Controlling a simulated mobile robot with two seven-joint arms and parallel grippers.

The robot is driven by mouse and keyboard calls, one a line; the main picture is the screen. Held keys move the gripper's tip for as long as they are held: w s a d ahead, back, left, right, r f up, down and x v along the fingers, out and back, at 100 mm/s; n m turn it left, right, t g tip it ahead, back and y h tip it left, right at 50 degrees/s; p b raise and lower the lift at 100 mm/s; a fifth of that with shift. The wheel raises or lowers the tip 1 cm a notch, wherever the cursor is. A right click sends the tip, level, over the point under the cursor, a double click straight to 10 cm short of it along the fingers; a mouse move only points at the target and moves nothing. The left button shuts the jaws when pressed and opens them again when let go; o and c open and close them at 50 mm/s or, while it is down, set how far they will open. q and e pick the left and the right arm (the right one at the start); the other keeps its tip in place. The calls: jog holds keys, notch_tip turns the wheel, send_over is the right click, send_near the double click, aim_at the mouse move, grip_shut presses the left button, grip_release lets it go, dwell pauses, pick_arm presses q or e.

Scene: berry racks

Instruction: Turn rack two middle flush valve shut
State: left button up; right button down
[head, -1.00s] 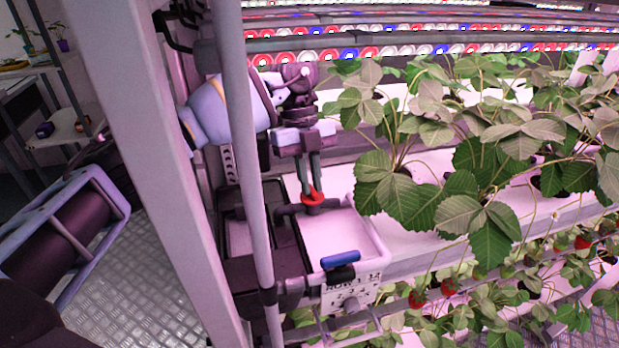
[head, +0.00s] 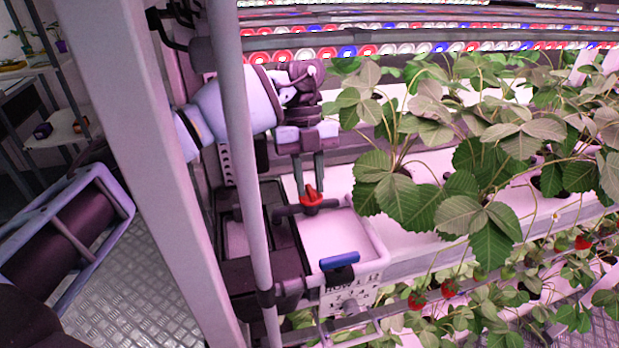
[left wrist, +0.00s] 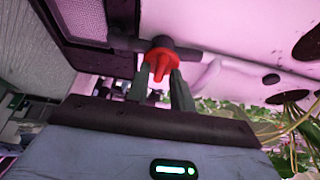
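The red valve handle (head: 311,201) sits on a dark pipe fitting at the back of a white tray end (head: 335,236). It also shows in the left wrist view (left wrist: 160,56), its tab pointing toward my gripper. My left gripper (head: 309,184) comes down from above, its two fingers spread apart. In the left wrist view the fingertips (left wrist: 160,76) stand either side of the red tab, with gaps visible. I cannot tell whether either finger touches it. My right gripper is not in view.
A pale upright post (head: 245,170) stands in front of my left arm. A blue lever (head: 339,261) is at the tray's front above a label plate. Strawberry plants (head: 470,190) crowd the right side. Metal grating floor (head: 150,270) lies at the left.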

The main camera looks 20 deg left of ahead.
pick_arm(q)
jog(key=shift+o, duration=0.8)
